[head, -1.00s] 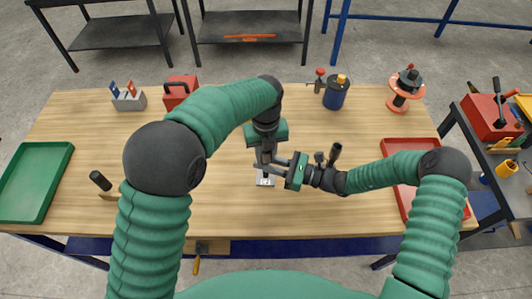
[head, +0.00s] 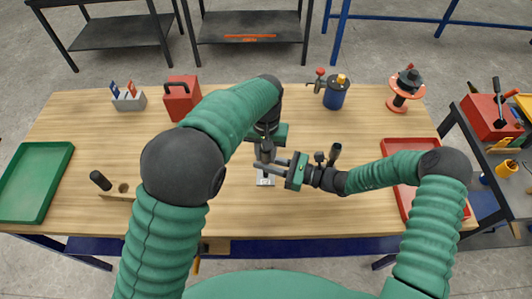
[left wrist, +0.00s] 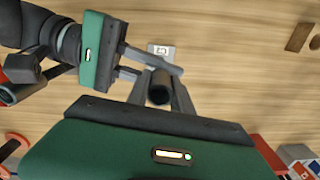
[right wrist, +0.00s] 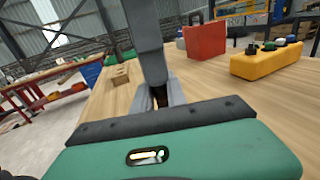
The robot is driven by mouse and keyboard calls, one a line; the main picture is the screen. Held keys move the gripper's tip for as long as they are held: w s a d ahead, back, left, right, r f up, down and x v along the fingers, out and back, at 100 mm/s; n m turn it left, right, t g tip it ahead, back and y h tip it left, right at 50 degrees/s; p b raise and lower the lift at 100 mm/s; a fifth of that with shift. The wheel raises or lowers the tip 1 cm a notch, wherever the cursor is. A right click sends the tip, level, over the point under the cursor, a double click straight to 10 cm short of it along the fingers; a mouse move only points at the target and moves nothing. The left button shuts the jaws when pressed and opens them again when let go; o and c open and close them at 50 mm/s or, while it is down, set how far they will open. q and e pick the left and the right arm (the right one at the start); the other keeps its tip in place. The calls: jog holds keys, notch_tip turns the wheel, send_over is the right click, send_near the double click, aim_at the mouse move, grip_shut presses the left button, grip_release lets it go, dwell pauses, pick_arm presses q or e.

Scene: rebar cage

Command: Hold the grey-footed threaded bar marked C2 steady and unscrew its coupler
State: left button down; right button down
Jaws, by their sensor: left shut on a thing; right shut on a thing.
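The threaded bar stands upright from its grey foot (head: 265,181) mid-table; the foot's small label also shows in the left wrist view (left wrist: 161,49), too small to read surely. My left gripper (head: 266,155) points down from above, shut on the dark round coupler (left wrist: 160,86) at the bar's top. My right gripper (head: 268,167) comes in level from the right, shut on the bar lower down, close under the left fingers. In the right wrist view the dark bar (right wrist: 157,97) shows between its fingers. The threads are mostly hidden by the fingers.
A wooden block with holes (head: 121,191) lies left of my left arm, a green tray (head: 67,160) at far left, a red tray (head: 403,205) under my right arm. A red toolbox (head: 181,101), blue can (head: 336,95) and red spool (head: 403,103) stand along the back.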

pick_arm(q)
jog(key=shift+d, duration=0.2)
jog(key=c, duration=1.1)
grip_release()
jog(key=shift+w, duration=0.1)
jog(key=shift+c, duration=0.2)
jog(key=shift+a, duration=0.1)
